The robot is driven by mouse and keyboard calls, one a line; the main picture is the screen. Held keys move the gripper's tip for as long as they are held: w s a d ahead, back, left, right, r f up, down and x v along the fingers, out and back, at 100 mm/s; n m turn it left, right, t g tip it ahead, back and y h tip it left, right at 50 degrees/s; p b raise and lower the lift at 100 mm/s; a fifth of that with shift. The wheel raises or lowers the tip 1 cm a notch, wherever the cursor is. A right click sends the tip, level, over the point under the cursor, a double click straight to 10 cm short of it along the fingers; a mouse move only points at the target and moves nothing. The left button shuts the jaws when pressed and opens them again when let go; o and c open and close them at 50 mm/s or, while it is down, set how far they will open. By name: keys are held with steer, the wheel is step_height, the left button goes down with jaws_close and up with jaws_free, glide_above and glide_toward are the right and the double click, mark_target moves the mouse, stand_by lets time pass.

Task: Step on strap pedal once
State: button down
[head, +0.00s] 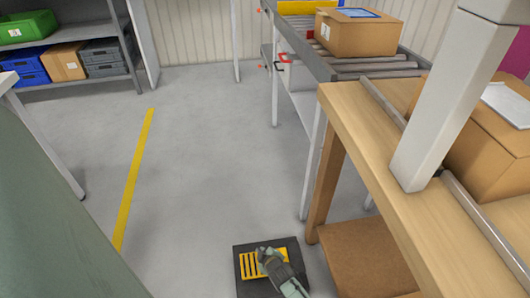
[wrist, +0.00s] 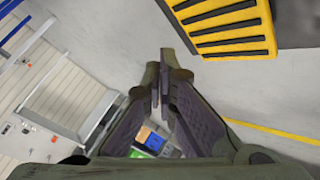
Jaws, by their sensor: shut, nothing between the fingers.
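The strap pedal (head: 248,266) is a yellow plate with dark ribs on a black base (head: 254,289). It lies on the floor at the bottom middle of the head view, left of the wooden table's leg. My gripper (head: 262,253) overlaps the right part of the plate there and hides some of it. In the wrist view the ribbed yellow pedal (wrist: 228,25) fills the top right. The gripper's fingertips (wrist: 166,65) are shut with nothing between them, just left of and below the pedal in that picture. I cannot tell whether they touch it.
A wooden table (head: 352,118) with a brown box (head: 490,140) and a grey post stands at the right. Behind it is a roller conveyor (head: 375,68) carrying another box (head: 357,35). A yellow line (head: 135,180) crosses clear grey floor. Shelves with bins (head: 30,25) stand back left.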

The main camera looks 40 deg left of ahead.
step_height(320, 180, down, 6)
steer(key=b, duration=0.3)
steer(key=shift+r+b, duration=0.15)
steer(key=shift+b, duration=0.25)
steer(key=shift+f+b, duration=0.5)
stand_by(0.5)
steer(key=shift+f+b, duration=0.4)
steer(key=shift+b, duration=0.2)
steer(key=shift+d+f+b, duration=0.1)
steer(key=shift+f+b, duration=1.2)
stand_by(0.9)
steer(key=shift+r, duration=0.15)
steer(key=shift+r+p, duration=1.1)
steer(key=shift+r, duration=0.45)
steer(key=shift+r, duration=0.1)
steer(key=shift+r+p, duration=1.8)
steer(key=shift+r, duration=0.6)
